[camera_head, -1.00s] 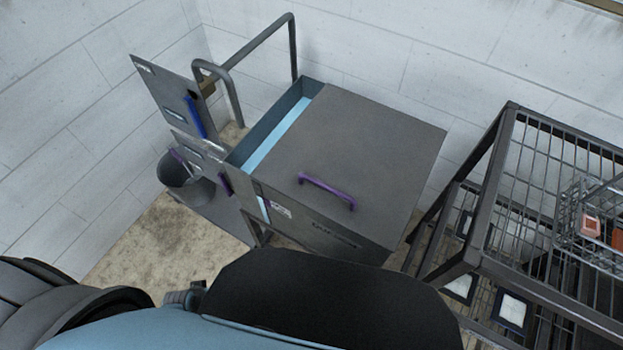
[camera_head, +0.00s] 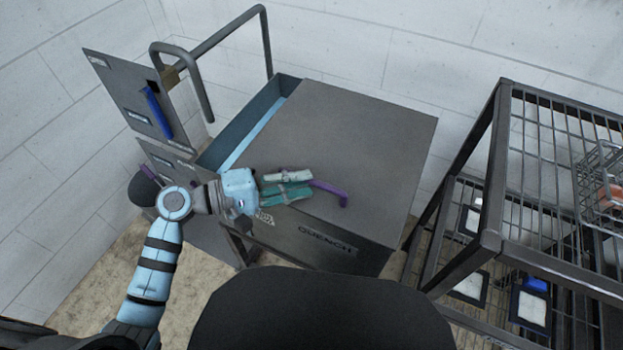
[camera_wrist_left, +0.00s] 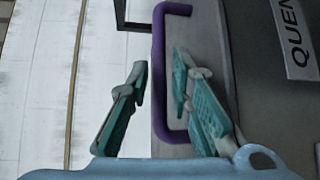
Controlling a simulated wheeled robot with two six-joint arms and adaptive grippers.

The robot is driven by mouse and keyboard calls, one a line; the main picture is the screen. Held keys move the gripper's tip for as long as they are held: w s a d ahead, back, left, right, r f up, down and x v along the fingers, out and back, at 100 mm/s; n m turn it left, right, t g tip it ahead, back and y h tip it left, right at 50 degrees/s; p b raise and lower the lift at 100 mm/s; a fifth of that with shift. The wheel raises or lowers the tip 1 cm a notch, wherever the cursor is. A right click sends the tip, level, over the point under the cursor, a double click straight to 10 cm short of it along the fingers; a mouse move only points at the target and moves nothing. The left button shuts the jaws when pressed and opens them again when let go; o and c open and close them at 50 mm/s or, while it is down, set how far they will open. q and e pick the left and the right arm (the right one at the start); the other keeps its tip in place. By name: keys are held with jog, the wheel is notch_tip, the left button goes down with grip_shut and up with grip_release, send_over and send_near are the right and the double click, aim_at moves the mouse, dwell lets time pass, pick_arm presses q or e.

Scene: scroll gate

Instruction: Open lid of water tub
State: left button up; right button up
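The grey water tub (camera_head: 330,240) stands in the corner, its front marked "QUENCH". Its flat grey lid (camera_head: 355,130) covers most of the top, with a strip of blue water (camera_head: 252,133) showing along the left. A purple handle (camera_head: 330,192) sits near the lid's front edge, partly hidden by my left gripper (camera_head: 306,183). In the left wrist view, the gripper (camera_wrist_left: 160,66) is open, and the bar of the purple handle (camera_wrist_left: 158,55) appears between its two teal fingers. No firm grip shows, and I cannot tell the exact depth. My right gripper is out of view.
A dark metal rack (camera_head: 490,200) with wire shelves stands close on the right. A panel with a blue handle (camera_head: 157,112) stands left of the tub. A bent grey pipe rail (camera_head: 187,52) rises behind it. White block walls close off the corner.

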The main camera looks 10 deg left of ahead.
pick_arm(q)
jog(key=shift+x, duration=1.4)
grip_shut()
jog(key=shift+d, duration=0.1)
jog(key=shift+r, duration=0.1)
jog(key=w+d+r+n+g+y+p, duration=0.1)
jog(key=w+r+p, duration=0.3)
jog(key=r+p, duration=0.5)
jog(key=w+d+r+n+g+y+p, duration=0.1)
jog(key=w+r+n+g+y+p, duration=0.1)
jog(key=r+p, duration=0.8)
jog(key=w+g+p, duration=0.1)
jog(key=w+p, duration=0.1)
jog(key=p, duration=0.4)
jog(key=shift+w+d+r+n, duration=0.25)
jog(key=shift+w+d+n, duration=0.05)
jog(key=shift+w+n, duration=0.1)
